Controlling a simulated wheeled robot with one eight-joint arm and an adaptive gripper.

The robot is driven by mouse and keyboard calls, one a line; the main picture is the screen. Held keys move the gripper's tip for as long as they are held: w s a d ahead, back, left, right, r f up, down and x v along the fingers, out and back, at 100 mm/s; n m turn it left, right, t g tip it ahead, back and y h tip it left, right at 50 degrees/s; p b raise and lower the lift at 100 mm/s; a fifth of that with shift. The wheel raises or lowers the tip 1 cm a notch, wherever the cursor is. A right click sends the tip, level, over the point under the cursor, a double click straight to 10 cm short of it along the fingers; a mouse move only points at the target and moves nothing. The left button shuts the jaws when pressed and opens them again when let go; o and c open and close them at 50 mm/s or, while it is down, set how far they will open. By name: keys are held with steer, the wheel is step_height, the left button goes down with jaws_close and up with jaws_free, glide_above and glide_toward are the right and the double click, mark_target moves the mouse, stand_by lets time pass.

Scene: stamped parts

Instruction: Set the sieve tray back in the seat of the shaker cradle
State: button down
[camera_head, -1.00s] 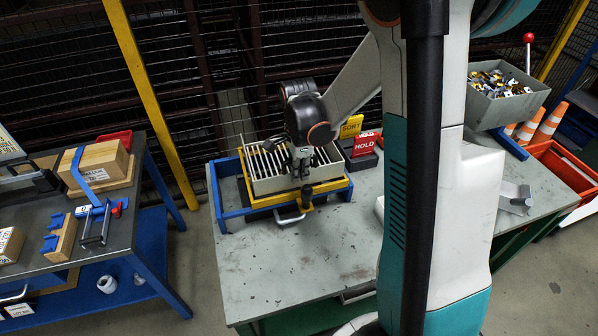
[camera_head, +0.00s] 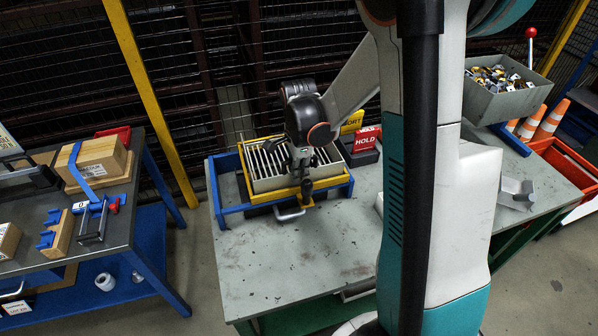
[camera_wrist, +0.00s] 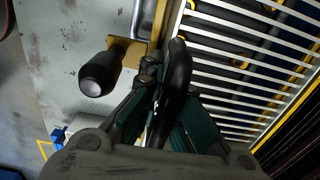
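The sieve tray (camera_head: 262,184) is a pale box with parallel slats across its top. It sits low inside the yellow frame of the blue shaker cradle (camera_head: 232,208) on the grey bench and looks about level. My gripper (camera_head: 303,172) is at the tray's front right part, pointing down. In the wrist view my gripper (camera_wrist: 165,100) is closed around a black curved handle beside the tray's slats (camera_wrist: 235,75). A black knob (camera_wrist: 100,73) on a yellow bracket stands beside the fingers. The tray's underside and its contact with the seat are hidden.
A red HOLD sign (camera_head: 366,138) and a partly hidden yellow sign (camera_head: 352,120) stand right of the cradle. A grey bin of parts (camera_head: 505,95) is at the far right. A side table (camera_head: 120,215) with boxes is left. The bench front (camera_head: 300,262) is clear.

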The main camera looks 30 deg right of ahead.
steer(key=shift+f, duration=0.2)
steer(key=c, duration=2.3)
jaws_free()
steer(key=o, duration=0.6)
step_height(320, 180, up, 12)
